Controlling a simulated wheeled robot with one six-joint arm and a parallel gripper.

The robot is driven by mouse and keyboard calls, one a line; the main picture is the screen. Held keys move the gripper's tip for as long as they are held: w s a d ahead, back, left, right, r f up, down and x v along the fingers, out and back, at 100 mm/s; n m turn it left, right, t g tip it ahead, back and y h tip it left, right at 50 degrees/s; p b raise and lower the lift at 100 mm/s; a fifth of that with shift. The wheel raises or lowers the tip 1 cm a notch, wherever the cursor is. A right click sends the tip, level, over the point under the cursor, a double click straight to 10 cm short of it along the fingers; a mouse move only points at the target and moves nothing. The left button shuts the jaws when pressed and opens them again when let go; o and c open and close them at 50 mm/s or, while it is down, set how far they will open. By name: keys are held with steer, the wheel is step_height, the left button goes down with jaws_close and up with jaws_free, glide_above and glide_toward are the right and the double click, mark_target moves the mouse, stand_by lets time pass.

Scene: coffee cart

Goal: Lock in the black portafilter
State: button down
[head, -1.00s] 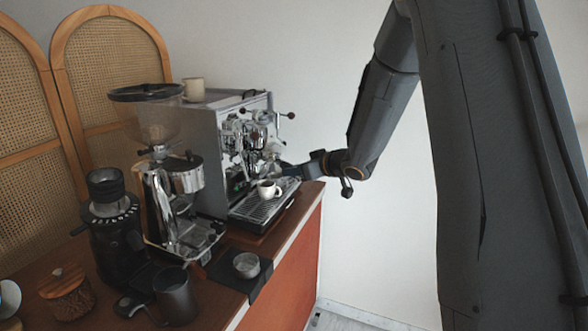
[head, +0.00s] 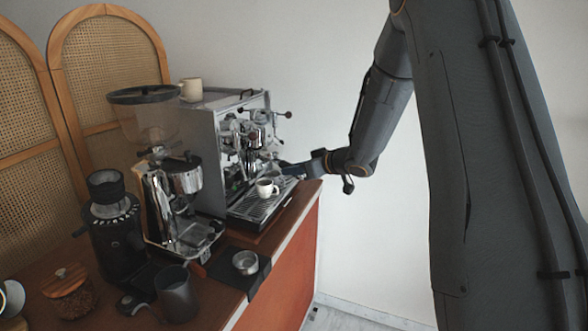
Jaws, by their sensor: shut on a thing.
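The espresso machine (head: 235,120) stands at the back of the counter, with its chrome group head (head: 254,136) on the front. My gripper (head: 284,169) reaches in from the right, just in front of and below the group head, above the drip tray. It is shut on the black portafilter, whose handle is mostly hidden by the fingers. The portafilter's head is too small and cluttered to make out, so I cannot tell whether it touches the group. A white cup (head: 265,188) stands on the drip tray (head: 254,207) below.
Left of the machine stand a large grinder (head: 160,190) and a smaller black grinder (head: 112,230). A metal bowl-like piece (head: 245,262) lies on a dark mat (head: 258,279). A dark pitcher (head: 176,294) and a lidded jar (head: 68,292) stand in front. Another cup (head: 191,89) sits on the machine.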

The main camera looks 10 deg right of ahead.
steer(key=shift+w+d+n+g+y+p, duration=0.3)
steer(key=shift+d+n+y+p, duration=0.2)
steer(key=shift+p, duration=0.35)
steer(key=shift+w+d+n+g+y+p, duration=0.5)
steer(key=shift+d+n+p, duration=0.1)
steer(key=shift+p, duration=0.15)
steer(key=shift+w, duration=0.1)
steer(key=shift+w+d+r+n+g+y, duration=0.1)
steer(key=shift+w+d+n+g+y, duration=0.4)
steer(key=shift+n, duration=0.1)
steer(key=shift+w+d+n+g+y, duration=0.4)
steer(key=shift+w+n+g, duration=0.15)
steer(key=shift+n+g, duration=0.15)
steer(key=c, duration=1.4)
jaws_free()
steer(key=shift+s, duration=0.1)
